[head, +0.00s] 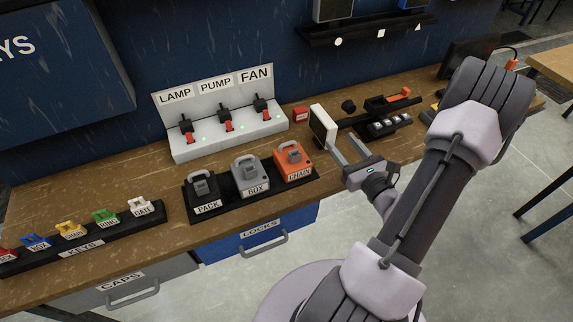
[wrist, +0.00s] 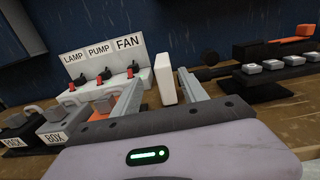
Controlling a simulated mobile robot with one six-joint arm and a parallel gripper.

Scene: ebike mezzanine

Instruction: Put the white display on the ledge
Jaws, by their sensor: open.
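The white display (head: 318,122) stands upright on the wooden bench, between the switch panel and the dark parts rack. It also shows in the wrist view (wrist: 164,78), as a narrow white slab seen nearly edge-on. My gripper (head: 342,144) is open and empty, just in front of the display. In the wrist view the display appears between the two fingertips (wrist: 158,80); whether they reach past its near edge I cannot tell. The ledge (head: 365,31) is a black shelf on the blue wall, marked with a white circle, square and triangle.
Two dark-screened units stand on the ledge, above the circle (head: 333,9) and the triangle (head: 411,3). The switch panel (head: 222,124) is left of the display, with a small red block (head: 300,114) between. Padlocks (head: 250,175) stand in front; a dark rack (head: 388,123) is right.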

